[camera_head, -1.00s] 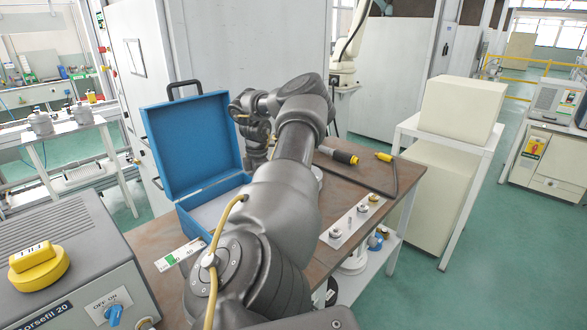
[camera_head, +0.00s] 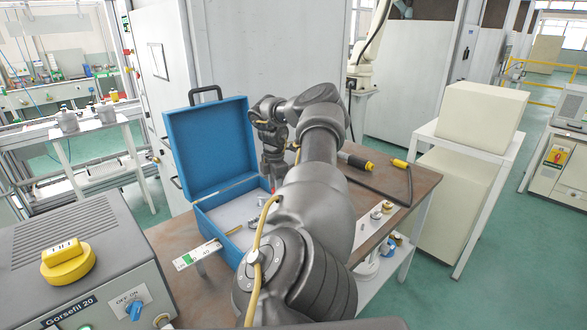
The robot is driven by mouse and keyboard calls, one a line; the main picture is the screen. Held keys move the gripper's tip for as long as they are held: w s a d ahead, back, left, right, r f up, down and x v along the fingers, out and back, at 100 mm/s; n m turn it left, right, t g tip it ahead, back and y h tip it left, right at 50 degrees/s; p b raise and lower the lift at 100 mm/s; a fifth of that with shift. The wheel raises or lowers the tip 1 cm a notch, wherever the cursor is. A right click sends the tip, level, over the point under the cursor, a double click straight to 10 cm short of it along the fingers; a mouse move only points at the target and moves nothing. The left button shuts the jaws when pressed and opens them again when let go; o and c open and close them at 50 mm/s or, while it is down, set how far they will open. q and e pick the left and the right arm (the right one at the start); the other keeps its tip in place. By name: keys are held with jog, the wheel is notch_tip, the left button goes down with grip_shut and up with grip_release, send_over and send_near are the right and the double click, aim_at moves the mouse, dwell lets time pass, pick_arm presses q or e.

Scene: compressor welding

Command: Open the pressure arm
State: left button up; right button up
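I cannot single out a pressure arm with certainty in the head view. The fingers are partly hidden and too small to judge. Inside the case are small grey metal parts and a yellow piece (camera_head: 234,230). A metal plate with knobs (camera_head: 374,226) lies right of my arm and is partly covered by it. My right gripper is not in view.
A grey power box (camera_head: 75,250) with a yellow dial stands at the lower left. A small plate with a green mark (camera_head: 198,254) is in front of the case. A black and yellow tool (camera_head: 355,161) lies behind my arm. Cream boxes (camera_head: 481,116) stand on the right.

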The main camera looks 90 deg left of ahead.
pick_arm(q)
jog(key=o, duration=0.3)
jog(key=shift+o, duration=0.2)
jog(key=shift+w, duration=0.1)
notch_tip(320, 180, up, 11)
jog(key=shift+f, duration=0.15)
dwell(1.0)
